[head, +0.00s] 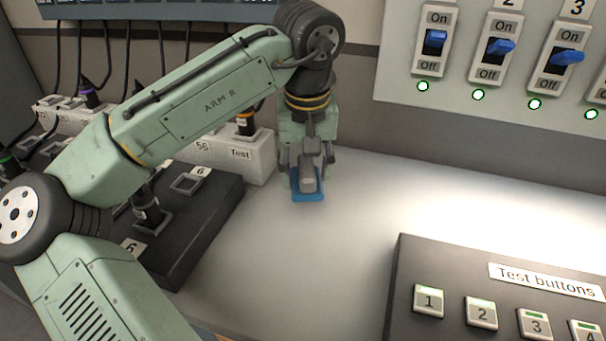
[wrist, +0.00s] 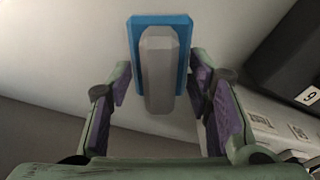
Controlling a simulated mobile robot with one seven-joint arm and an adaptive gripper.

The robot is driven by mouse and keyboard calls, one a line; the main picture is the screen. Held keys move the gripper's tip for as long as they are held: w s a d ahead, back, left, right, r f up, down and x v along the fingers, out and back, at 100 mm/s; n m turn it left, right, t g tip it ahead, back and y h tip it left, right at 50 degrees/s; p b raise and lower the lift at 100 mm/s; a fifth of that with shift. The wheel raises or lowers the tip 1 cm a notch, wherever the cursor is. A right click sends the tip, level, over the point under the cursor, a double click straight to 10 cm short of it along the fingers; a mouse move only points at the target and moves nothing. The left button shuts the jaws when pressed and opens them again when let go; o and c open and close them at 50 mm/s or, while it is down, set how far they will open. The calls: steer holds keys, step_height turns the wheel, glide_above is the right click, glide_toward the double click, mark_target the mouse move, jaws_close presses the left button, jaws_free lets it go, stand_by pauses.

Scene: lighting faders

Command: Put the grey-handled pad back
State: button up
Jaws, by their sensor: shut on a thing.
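The pad is a blue plate (head: 308,197) with a grey handle (head: 308,180), at the middle of the head view by the pale table's back part. In the wrist view the grey handle (wrist: 158,75) lies lengthwise over the blue plate, between my fingers. My gripper (head: 307,165) points down and is shut on the pad. Whether the pad touches the table or hangs just above it, I cannot tell. A dark block (head: 215,215) at the left has a square socket (head: 187,184) beside a "6" label. My arm hides part of this block.
A wall panel (head: 408,85) with blue-levered switches and lit green lamps is at the upper right. A dark test-button box (head: 400,270) stands front right. A white plug strip (head: 262,155) labelled "Test" stands left of my gripper. The table (head: 300,270) between block and box is clear.

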mark_target(303, 167)
steer(key=shift+w+a+f, duration=0.1)
steer(key=shift+w+a, duration=0.2)
steer(key=shift+w, duration=0.35)
steer(key=shift+f, duration=1.7)
steer(key=shift+f, duration=0.2)
steer(key=o, duration=1)
steer(key=r, duration=0.4)
steer(key=s+r, duration=0.1)
steer(key=r, duration=0.7)
steer(key=shift+s+r, duration=0.15)
steer(key=shift+s, duration=0.25)
